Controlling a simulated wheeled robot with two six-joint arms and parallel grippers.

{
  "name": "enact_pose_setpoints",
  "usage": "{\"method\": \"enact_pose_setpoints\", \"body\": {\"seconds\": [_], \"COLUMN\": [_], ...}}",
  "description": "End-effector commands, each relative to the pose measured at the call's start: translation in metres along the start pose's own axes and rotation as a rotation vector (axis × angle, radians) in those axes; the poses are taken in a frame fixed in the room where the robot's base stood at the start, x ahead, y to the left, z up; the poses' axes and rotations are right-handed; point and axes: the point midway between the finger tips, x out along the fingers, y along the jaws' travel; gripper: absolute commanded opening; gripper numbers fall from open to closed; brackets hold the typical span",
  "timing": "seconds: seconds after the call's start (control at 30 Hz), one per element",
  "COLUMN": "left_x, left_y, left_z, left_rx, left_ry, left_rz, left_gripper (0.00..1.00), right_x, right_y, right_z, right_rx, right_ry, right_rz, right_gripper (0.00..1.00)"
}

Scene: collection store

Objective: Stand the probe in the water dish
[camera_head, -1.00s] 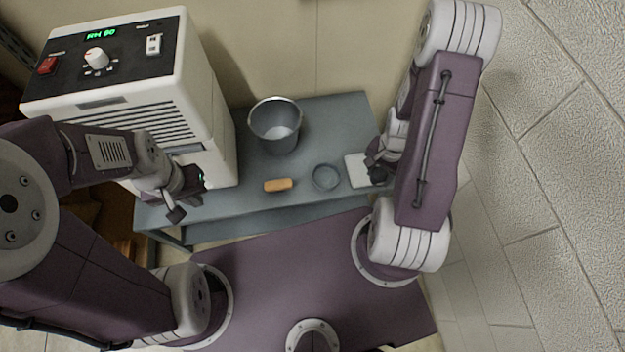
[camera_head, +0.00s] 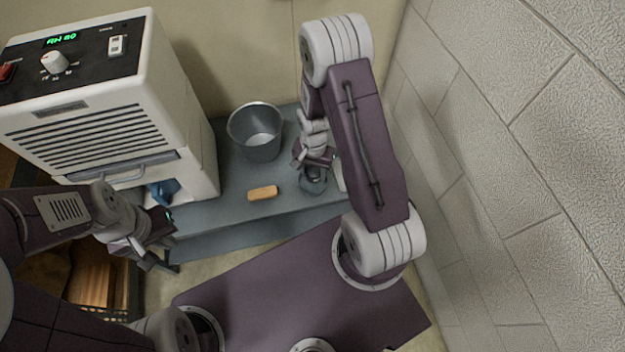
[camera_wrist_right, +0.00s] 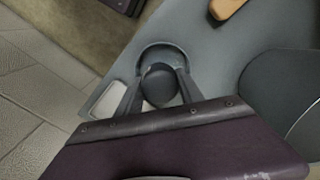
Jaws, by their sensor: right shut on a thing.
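The water dish (camera_head: 313,189) is a small round grey dish on the grey bench, partly hidden by my right gripper. In the right wrist view its rim (camera_wrist_right: 150,51) shows just beyond the fingers. My right gripper (camera_head: 316,164) is shut on a dark, round-topped thing, seemingly the probe (camera_wrist_right: 159,84), which overlaps the dish in that view. Its lower end is hidden, so I cannot tell whether it touches the dish. My left gripper (camera_head: 162,255) appears open and empty, in front of the white machine, off the bench's left end.
A grey bucket (camera_head: 256,146) stands behind the dish. An orange-tan block (camera_head: 263,193) lies left of the dish. A pale square pad (camera_wrist_right: 105,101) lies beside the dish. The white machine (camera_head: 150,75) stands at left, with a blue thing (camera_head: 163,190) low at its front.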

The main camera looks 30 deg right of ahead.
Motion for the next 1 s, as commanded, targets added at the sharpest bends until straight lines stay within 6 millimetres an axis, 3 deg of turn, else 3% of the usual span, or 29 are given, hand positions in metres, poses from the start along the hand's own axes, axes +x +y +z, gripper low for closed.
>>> {"method": "enact_pose_setpoints", "body": {"seconds": [0.2, 0.43, 0.87, 0.9, 0.93, 1.0], "left_x": [0.004, 0.022, 0.024, 0.024, 0.023, 0.023], "left_y": [0.000, 0.000, 0.000, 0.000, 0.000, 0.000], "left_z": [0.000, 0.002, 0.002, 0.002, 0.002, 0.002], "left_rx": [0.000, 0.000, 0.000, 0.000, 0.000, 0.000], "left_ry": [0.000, 0.000, 0.000, 0.000, 0.000, 0.000], "left_rz": [0.000, 0.000, 0.000, 0.000, 0.000, 0.000], "left_gripper": [0.00, 0.00, 0.00, 0.00, 0.00, 0.00], "right_x": [0.006, 0.044, 0.049, 0.049, 0.048, 0.048], "right_y": [-0.005, -0.004, -0.004, -0.004, -0.004, -0.004], "right_z": [-0.001, -0.001, -0.002, -0.002, -0.002, -0.002], "right_rx": [0.001, 0.001, 0.001, 0.000, 0.000, 0.000], "right_ry": [0.000, -0.001, 0.001, 0.001, 0.001, 0.001], "right_rz": [0.000, 0.001, 0.000, -0.001, -0.001, -0.001], "right_gripper": [0.00, 0.00, 0.00, 0.47, 0.53, 0.53]}}
